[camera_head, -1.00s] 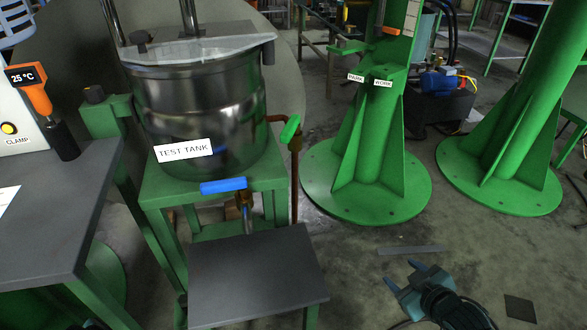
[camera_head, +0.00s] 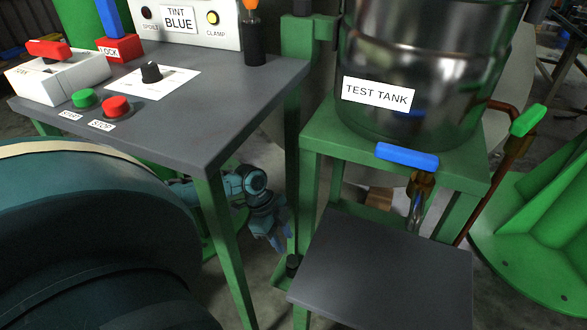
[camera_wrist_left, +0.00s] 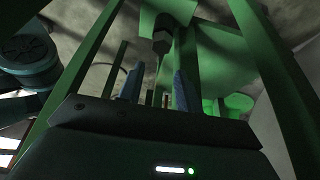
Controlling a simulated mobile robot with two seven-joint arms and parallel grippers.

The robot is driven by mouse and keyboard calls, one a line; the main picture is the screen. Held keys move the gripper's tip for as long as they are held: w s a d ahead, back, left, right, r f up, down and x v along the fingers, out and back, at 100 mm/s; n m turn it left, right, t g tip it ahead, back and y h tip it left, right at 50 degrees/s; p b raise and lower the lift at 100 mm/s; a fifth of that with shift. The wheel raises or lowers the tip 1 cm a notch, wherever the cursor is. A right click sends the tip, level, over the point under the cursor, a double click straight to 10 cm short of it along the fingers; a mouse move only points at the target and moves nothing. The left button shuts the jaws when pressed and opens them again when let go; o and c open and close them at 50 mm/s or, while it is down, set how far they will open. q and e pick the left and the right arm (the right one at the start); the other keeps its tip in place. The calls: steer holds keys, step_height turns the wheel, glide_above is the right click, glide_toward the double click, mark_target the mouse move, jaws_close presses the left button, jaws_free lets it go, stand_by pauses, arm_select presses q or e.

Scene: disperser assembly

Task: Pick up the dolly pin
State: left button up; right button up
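A small black knob (camera_head: 293,263), which looks like the dolly pin's head, sits low on a green bracket beside the tank stand's left leg. My left gripper (camera_head: 279,241) is under the grey bench, left of and slightly above this knob in the picture, apart from it. In the left wrist view my left gripper (camera_wrist_left: 157,88) has its two blue fingers apart, with nothing clearly held. A dark knob-like part (camera_wrist_left: 162,34) shows beyond the fingertips; I cannot tell if it is the same knob. My right gripper is out of view.
The grey control bench (camera_head: 215,110) and its green leg (camera_head: 227,245) stand close around my left arm. The green tank stand (camera_head: 312,165) is just right of it, with a grey shelf (camera_head: 385,270) in front. The test tank (camera_head: 425,60) stands above.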

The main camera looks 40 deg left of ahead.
arm_select(q)
steer(key=b+x, duration=0.1)
steer(key=x, duration=0.1)
steer(key=b+x, duration=0.1)
steer(key=x, duration=0.1)
steer(key=a+x, duration=0.1)
steer(key=x, duration=0.1)
steer(key=shift+s+d+f+b, duration=0.1)
steer(key=shift+s+f+b, duration=0.05)
steer(key=shift+f+b, duration=0.3)
steer(key=shift+d+f, duration=0.1)
steer(key=shift+f, duration=0.25)
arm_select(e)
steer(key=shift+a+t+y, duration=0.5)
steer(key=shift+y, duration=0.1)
arm_select(q)
steer(key=shift+c, duration=0.3)
steer(key=shift+r, duration=0.1)
jaws_close()
